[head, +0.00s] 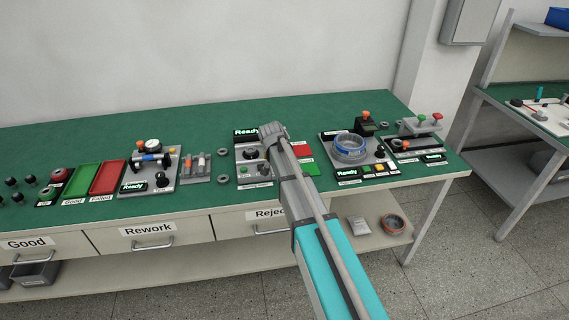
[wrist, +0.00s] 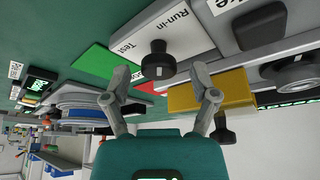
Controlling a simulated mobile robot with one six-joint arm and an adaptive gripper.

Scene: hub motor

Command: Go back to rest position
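My arm reaches from the lower right of the head view up over the green-topped workbench (head: 230,115). My gripper (head: 272,130) is at its far end, in front of the middle station with a "Ready" display. In the wrist view, my gripper (wrist: 163,82) has its two fingers spread wide with nothing held between them. A black knob (wrist: 157,62) on a white panel labelled "Run-in Test" (wrist: 165,30) shows just beyond the fingertips. A yellow block (wrist: 232,88) shows behind the right finger. In the head view, my arm hides part of the middle station.
A fixture with a blue ring (head: 351,143) stands right of my arm. Green (head: 83,180) and red (head: 108,177) trays and a gauge station (head: 150,168) are to the left. Drawers (head: 140,236) line the bench front. A second bench (head: 530,120) stands at the right, beyond open floor.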

